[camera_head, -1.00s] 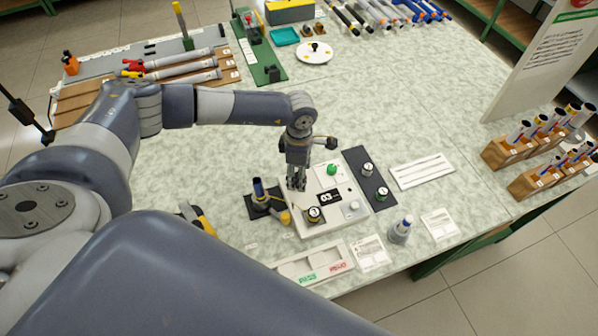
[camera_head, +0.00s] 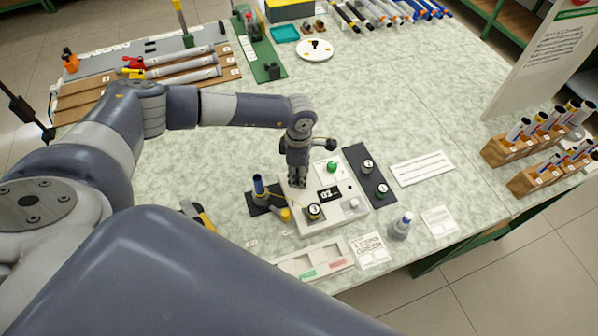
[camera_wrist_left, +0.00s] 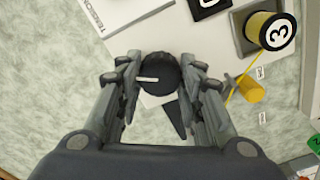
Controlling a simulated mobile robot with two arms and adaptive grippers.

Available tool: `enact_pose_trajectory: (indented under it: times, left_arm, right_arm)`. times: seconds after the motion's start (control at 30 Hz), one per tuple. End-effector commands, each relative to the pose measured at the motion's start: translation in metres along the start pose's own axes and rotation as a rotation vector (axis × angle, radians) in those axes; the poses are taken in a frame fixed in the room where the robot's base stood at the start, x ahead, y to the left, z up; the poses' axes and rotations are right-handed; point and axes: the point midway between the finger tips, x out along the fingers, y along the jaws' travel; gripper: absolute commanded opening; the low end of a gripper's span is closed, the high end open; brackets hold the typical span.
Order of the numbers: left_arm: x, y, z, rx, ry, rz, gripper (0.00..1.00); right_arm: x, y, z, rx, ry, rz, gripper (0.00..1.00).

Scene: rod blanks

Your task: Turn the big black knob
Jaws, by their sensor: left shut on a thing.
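The big black knob (camera_wrist_left: 160,74) with a white pointer line shows in the left wrist view, between my left gripper's (camera_wrist_left: 158,80) two fingers. The fingers are shut on the knob from both sides. In the head view, my left gripper (camera_head: 298,184) points down at the left part of the light panel (camera_head: 290,228) and hides the knob. The white line points to the left in the wrist view. My right gripper is not in view.
The panel carries a green button (camera_head: 331,166), a dark display (camera_head: 329,194) and a piece marked 3 (camera_head: 314,211). A stand with a blue-topped cylinder (camera_head: 259,186) is close to the left.

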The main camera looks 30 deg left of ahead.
Motion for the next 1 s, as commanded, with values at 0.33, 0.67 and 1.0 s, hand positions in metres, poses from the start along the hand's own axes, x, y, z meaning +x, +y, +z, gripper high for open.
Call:
enact_pose_trajectory:
  times: [0.33, 0.67, 1.0]
  left_arm:
    - [0.001, 0.0, 0.0, -0.188, -0.001, 0.001, 0.11]
    - [0.001, 0.001, 0.001, -0.498, -0.003, 0.001, 0.11]
    - [0.001, 0.001, 0.0, -0.802, -0.002, 0.001, 0.11]
  right_arm:
    - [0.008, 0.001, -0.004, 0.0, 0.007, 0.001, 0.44]
    - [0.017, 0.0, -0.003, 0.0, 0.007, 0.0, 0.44]
    - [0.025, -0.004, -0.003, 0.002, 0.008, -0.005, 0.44]
